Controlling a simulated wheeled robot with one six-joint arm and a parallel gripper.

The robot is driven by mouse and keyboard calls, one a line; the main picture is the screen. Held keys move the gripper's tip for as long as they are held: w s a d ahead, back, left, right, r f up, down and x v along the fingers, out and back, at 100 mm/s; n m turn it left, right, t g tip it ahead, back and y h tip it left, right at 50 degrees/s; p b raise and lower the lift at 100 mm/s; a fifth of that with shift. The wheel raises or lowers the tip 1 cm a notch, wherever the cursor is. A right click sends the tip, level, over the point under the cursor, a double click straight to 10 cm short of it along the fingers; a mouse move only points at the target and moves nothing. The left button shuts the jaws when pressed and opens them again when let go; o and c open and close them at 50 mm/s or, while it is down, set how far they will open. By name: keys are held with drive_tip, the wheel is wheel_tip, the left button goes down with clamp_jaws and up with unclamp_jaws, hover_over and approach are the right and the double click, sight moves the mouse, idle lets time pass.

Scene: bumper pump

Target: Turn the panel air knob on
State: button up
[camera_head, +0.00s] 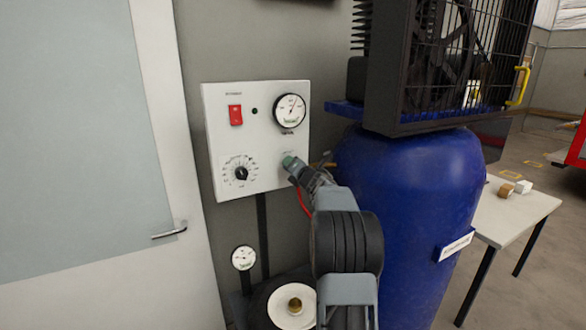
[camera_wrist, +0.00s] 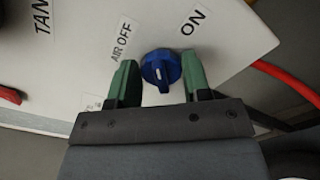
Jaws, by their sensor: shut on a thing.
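The white panel (camera_head: 222,140) is on the wall, with my gripper (camera_head: 291,162) at its lower right corner. In the wrist view the blue air knob (camera_wrist: 161,68) sits between the green fingertips of my gripper (camera_wrist: 159,78), which is shut on it. A short white mark shows on the knob's face. The label "AIR OFF" (camera_wrist: 121,40) is up and left of the knob, and the label "ON" (camera_wrist: 193,20) is up and right. In the head view my gripper hides the knob.
The panel also has a red switch (camera_head: 236,115), a black dial (camera_head: 241,173) and a round gauge (camera_head: 290,110). A blue tank (camera_head: 410,190) stands close to the right of my arm. A red hose (camera_wrist: 285,80) runs right of the panel. A door (camera_head: 70,150) is at left.

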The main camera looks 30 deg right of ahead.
drive_tip(key=shift+d+f+m+p, duration=0.15)
drive_tip(key=shift+m+p, duration=0.2)
drive_tip(key=shift+m, duration=1.7)
drive_tip(key=shift+a+f+m+p, duration=0.1)
drive_tip(key=shift+m+p, duration=0.25)
drive_tip(key=shift+m, duration=1.7)
drive_tip(key=o, duration=0.9)
drive_tip(key=shift+c, duration=0.2)
drive_tip(key=s+a+b, duration=0.1)
drive_tip(key=s+b, duration=0.3)
drive_tip(key=s, duration=0.9)
drive_tip(key=shift+s+a, duration=0.35)
drive_tip(key=shift+a, duration=0.05)
